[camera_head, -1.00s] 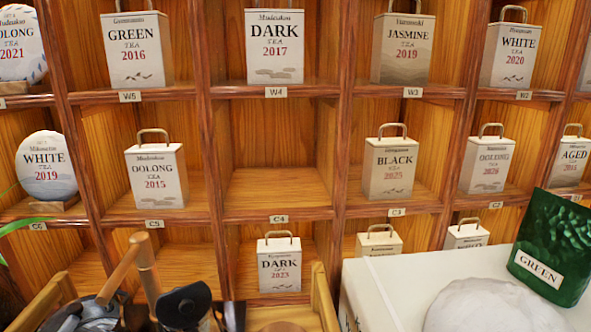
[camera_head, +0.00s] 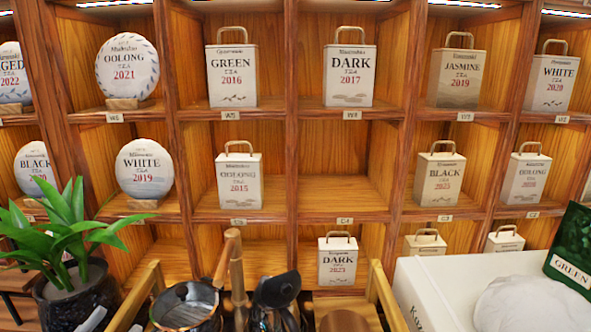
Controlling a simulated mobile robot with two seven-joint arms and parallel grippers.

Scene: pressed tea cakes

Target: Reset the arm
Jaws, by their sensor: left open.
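Only a small pale and dark tip at the bottom left edge, in front of the plant pot, looks like part of my left gripper (camera_head: 112,323). Most of it is cut off by the picture's edge; it is apart from the shelf and no object shows in it. My right gripper is not in view.
A wooden shelf (camera_head: 345,197) holds tea boxes and round cakes; the compartment above the dark 2023 box (camera_head: 338,262) is empty. A potted plant (camera_head: 70,275), a glossy dark pot (camera_head: 187,305) and a white box (camera_head: 430,290) with a green packet (camera_head: 574,250) stand in front.

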